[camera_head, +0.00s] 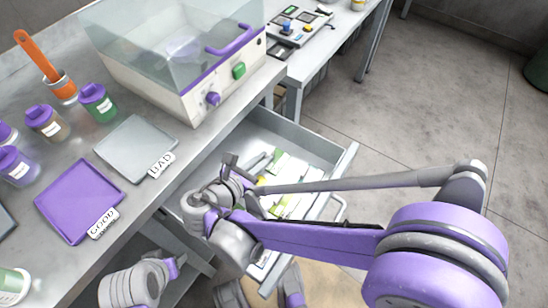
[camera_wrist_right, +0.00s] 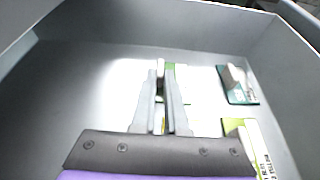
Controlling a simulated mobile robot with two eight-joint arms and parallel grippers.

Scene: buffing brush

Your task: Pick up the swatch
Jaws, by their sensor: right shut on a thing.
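My right gripper (camera_head: 257,163) is inside the open drawer, over the cards lying there. In the right wrist view its two fingers (camera_wrist_right: 160,72) are close together and shut on a thin swatch (camera_wrist_right: 160,118), with only a narrow green and pale strip showing between them. The fingers hide most of it, and I cannot tell whether it is clear of the drawer floor. Other white and green swatches (camera_head: 290,168) lie in the drawer. A dark green one (camera_wrist_right: 238,86) and a light green one (camera_wrist_right: 246,135) lie right of the fingers.
The grey drawer (camera_head: 325,152) has raised walls around the gripper. On the bench are a purple GOOD tray (camera_head: 78,200), a grey BAD tray (camera_head: 132,146), lidded jars (camera_head: 98,102) and a clear-lidded machine (camera_head: 185,95). The floor to the right is open.

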